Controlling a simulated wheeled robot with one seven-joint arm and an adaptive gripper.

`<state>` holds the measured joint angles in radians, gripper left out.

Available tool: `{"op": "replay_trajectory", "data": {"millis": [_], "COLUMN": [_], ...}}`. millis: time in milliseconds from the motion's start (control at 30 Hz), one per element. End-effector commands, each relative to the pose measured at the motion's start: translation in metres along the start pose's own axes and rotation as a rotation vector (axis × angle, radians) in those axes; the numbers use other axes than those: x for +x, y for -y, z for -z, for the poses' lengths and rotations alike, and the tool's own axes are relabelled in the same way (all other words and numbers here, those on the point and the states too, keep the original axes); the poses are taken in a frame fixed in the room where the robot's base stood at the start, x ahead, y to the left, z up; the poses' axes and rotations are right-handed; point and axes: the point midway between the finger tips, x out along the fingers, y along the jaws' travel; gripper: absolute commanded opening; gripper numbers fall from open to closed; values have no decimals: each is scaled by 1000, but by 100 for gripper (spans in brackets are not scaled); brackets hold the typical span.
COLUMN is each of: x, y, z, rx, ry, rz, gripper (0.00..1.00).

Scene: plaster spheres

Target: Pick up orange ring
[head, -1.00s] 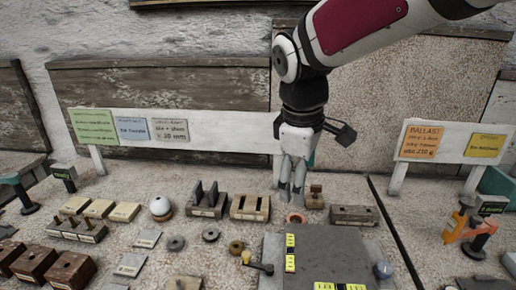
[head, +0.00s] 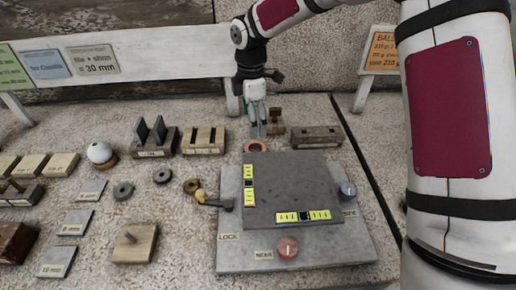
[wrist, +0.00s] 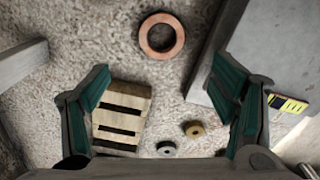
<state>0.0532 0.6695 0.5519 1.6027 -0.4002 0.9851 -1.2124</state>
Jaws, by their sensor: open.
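The orange ring (head: 246,147) lies flat on the speckled surface in the head view, at the far edge of a grey block. It shows whole and unobstructed at the top middle of the wrist view (wrist: 145,36). My gripper (head: 258,134) is above and just behind the ring in the head view, pointing down. In the wrist view my gripper's green-padded fingers (wrist: 160,70) are wide apart with nothing between their tips. The ring lies beyond the fingertips there, not between them.
A grey plate (head: 232,258) with a raised dark block (head: 290,180) and knobs stands close to the ring. A slotted wooden block (head: 204,140), a brass ring (head: 191,186) and dark rings (head: 162,176) lie left. A white sign rail (head: 120,59) stands behind.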

Motion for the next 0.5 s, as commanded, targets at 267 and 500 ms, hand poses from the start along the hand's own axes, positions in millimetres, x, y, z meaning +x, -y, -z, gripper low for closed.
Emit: {"op": "replay_trajectory", "data": {"millis": [267, 500], "x": [42, 60], "y": [0, 2], "z": [0, -3], "rx": [1, 2], "ry": [0, 0], "rz": [0, 2], "gripper": [79, 79]}}
